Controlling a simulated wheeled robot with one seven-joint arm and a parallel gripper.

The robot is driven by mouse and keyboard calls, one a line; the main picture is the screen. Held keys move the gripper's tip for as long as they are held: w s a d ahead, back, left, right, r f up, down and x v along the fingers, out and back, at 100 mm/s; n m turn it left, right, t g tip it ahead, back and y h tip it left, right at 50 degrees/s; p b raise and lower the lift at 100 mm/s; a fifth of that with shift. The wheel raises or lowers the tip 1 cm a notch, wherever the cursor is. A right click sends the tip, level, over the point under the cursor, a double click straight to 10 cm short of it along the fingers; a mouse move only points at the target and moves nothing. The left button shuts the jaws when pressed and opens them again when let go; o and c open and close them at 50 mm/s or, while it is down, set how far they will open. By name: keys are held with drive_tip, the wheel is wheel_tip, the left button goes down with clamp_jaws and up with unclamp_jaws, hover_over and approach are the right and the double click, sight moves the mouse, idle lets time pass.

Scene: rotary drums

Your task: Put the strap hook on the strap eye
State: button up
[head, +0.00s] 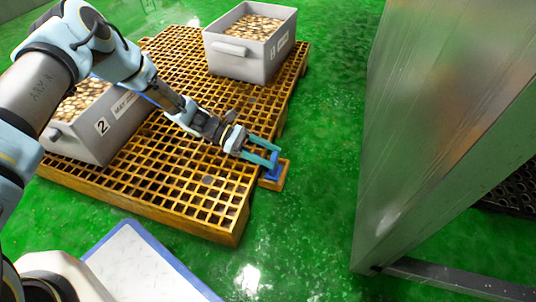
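My gripper (276,158) is over the right edge of the yellow grating platform, with its two teal fingers apart and pointing right. A small blue piece (273,168) shows at the fingertips, above a small orange-yellow block (273,182) that juts from the platform's side. I cannot tell whether this piece is the strap hook or the strap eye, or whether the fingers grip it or only stand around it. A thin blue line (150,99) shows beside my arm near the grey bin; it may be part of the strap. No other hook or eye can be made out.
The yellow grating platform (200,180) carries a grey bin (235,58) at the back and another grey bin (110,135), marked 2, at left, partly behind my arm. A tall metal panel (440,130) stands at right. Green floor (320,220) is clear between.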

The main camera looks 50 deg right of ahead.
drive_tip(key=o, duration=0.4)
drive_tip(key=shift+c, duration=0.2)
drive_tip(key=shift+w, duration=0.1)
drive_tip(key=p+v, duration=0.3)
drive_tip(key=v, duration=0.8)
drive_tip(key=shift+w+a+r+p, duration=0.1)
drive_tip(key=shift+w+a+p, duration=0.05)
drive_tip(key=shift+w+p, duration=0.2)
